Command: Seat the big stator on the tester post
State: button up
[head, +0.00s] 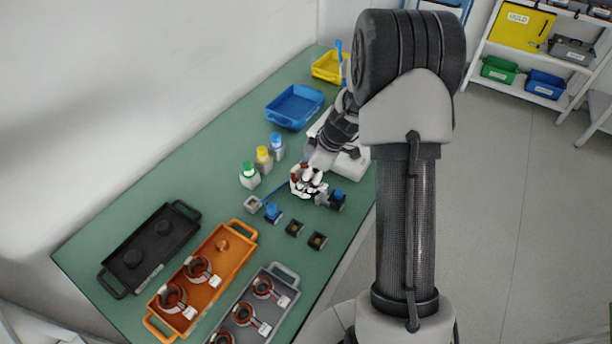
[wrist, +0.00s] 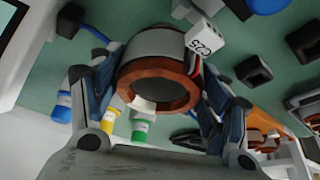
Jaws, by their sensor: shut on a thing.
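My gripper (head: 312,184) is above the green table near its right edge. In the wrist view my gripper (wrist: 155,88) is shut on a big stator (wrist: 152,52), a grey ring with a copper-brown winding. One finger is on each side of the ring, and a white tag marked C28 (wrist: 205,38) hangs at its upper right. In the head view the stator (head: 296,181) is a small brown patch, partly hidden by my gripper. A white unit (head: 350,166) stands just behind my gripper, largely covered by my arm. I cannot make out the tester post for certain.
An orange tray (head: 238,270) holds two stators and a bare post. A grey tray (head: 286,291) holds several stators; a black tray (head: 122,262) stands left. Three bottles (head: 263,158), small black blocks (head: 295,228) and a blue bin (head: 294,106) are near my gripper.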

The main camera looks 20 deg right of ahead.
jog(key=shift+f+b, duration=1.15)
jog(key=shift+f, duration=0.1)
dwell(0.3)
jog(key=o, duration=1.9)
jog(key=shift+s, duration=0.1)
jog(key=v, duration=1.2)
jog(key=shift+d, duration=0.1)
